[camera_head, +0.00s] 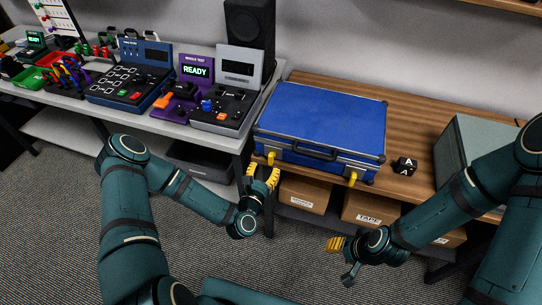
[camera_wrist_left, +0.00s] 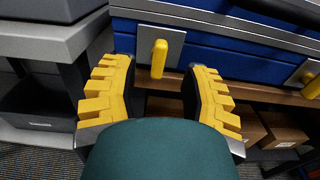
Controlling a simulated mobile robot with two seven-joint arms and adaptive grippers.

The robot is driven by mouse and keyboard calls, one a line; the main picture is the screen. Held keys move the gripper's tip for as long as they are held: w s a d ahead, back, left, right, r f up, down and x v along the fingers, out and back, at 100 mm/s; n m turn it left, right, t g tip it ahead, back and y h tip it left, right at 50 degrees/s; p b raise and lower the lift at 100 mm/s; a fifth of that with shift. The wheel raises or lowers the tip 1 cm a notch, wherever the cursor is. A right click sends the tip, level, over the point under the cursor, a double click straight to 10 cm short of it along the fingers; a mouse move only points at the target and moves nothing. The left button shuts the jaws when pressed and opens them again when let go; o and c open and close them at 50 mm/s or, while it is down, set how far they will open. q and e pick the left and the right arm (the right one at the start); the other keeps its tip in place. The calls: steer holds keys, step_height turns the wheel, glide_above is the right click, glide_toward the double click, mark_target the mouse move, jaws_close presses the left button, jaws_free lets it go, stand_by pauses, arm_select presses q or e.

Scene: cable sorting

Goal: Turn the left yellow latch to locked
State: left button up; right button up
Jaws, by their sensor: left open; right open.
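A blue case (camera_head: 322,115) with grey edges lies closed on the wooden bench, its black handle (camera_head: 304,151) facing me. The left yellow latch (camera_head: 271,158) hangs on the case front at its left; it also shows in the left wrist view (camera_wrist_left: 159,58), pointing down on a silver plate. The right yellow latch (camera_head: 352,177) hangs at the right of the front. My left gripper (camera_head: 263,177) is open just in front of and below the left latch, which appears between its yellow fingers (camera_wrist_left: 158,95), apart from them. My right gripper (camera_head: 342,259) is open and empty, low in front of the bench.
A black cube marked A (camera_head: 404,166) sits right of the case, before a grey-green box (camera_head: 470,150). Cardboard boxes (camera_head: 306,194) stand under the bench. A grey table (camera_head: 240,141) with several devices adjoins at the left.

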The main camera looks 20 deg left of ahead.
mark_target(270, 159)
arm_select(q)
steer(key=w, duration=0.6)
steer(key=shift+d, duration=0.1)
steer(key=shift+s, duration=0.1)
jaws_close()
